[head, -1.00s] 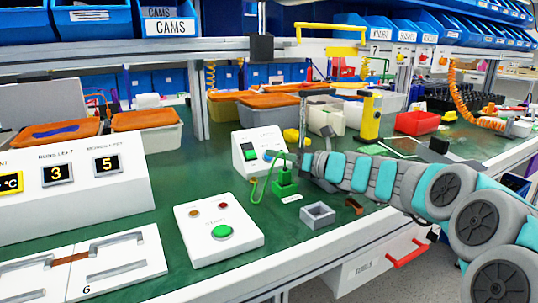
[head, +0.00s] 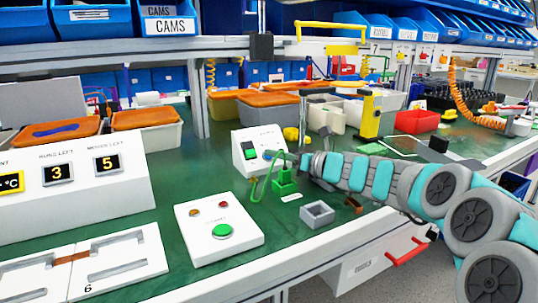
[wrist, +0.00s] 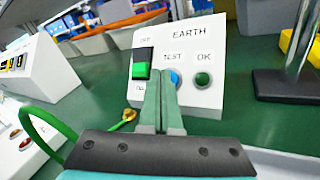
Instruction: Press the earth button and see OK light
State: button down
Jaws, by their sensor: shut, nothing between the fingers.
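The white EARTH box (wrist: 215,45) fills the middle of the wrist view; the head view shows it (head: 259,148) on the green bench. Its face carries a black and green rocker switch (wrist: 142,64), a blue TEST button (wrist: 175,78) and a round OK light (wrist: 202,80). The OK light is dark green and looks unlit. My gripper (wrist: 161,75) is shut and empty, its fingertips in front of the box between switch and TEST button. The fingers hide part of the blue button. I cannot tell whether they touch it.
A green block (head: 284,183) with a green cable stands before the box. A white START panel (head: 220,233) and a small grey tray (head: 317,213) lie nearer.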

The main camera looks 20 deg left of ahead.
jog(key=shift+a+f, duration=0.1)
jog(key=shift+f, duration=0.05)
dwell(0.3)
jog(key=shift+s+d+r+p, duration=0.35)
jog(key=shift+d+r+p, duration=0.2)
jog(key=shift+p, duration=0.2)
jog(key=shift+r, duration=0.1)
jog(key=s+d+r, duration=0.2)
jog(key=r, duration=0.1)
jog(key=shift+s+d+r, duration=0.15)
jog(key=shift+s+d, duration=0.05)
jog(key=shift+d, duration=0.15)
dwell(0.4)
